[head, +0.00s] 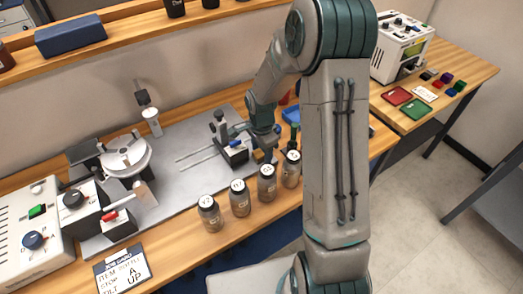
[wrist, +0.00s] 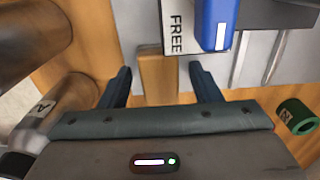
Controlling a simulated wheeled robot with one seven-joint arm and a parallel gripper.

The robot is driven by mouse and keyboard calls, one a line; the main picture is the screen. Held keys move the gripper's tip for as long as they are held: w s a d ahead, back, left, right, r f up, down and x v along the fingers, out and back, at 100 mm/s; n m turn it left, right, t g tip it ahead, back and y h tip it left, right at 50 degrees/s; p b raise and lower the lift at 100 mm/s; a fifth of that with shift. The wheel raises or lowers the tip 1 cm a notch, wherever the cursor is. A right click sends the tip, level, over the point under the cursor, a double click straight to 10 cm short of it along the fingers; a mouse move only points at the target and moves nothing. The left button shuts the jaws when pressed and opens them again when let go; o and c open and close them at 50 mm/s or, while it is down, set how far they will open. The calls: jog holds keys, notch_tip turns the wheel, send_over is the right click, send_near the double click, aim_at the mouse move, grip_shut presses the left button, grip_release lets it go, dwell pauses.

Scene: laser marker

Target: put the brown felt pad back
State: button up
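My gripper (wrist: 161,78) shows in the wrist view with its two dark fingers apart. A tan-brown block (wrist: 158,77) lies between them, with a gap on each side, so it is not gripped. I cannot tell whether this block is the brown felt pad. In the head view my gripper (head: 262,143) is low at the right end of the grey plate, by a small yellowish-brown block (head: 258,156); my arm partly hides this spot.
A blue lever (wrist: 215,22) by a plate marked FREE is close to the right finger. Several lidded jars (head: 240,198) stand along the front edge. A green ring (wrist: 297,115) lies at right in the wrist view. A job card (head: 122,268) stands at front left.

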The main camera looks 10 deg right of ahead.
jog(key=shift+r, duration=0.1)
notch_tip(320, 180, up, 11)
jog(key=s+r+n+t, duration=0.1)
jog(key=s+r+n, duration=0.4)
jog(key=s, duration=0.5)
jog(key=s+r+n+t, duration=0.2)
jog(key=s+r+n, duration=0.3)
jog(key=s+n, duration=0.4)
jog(key=shift+s, duration=1)
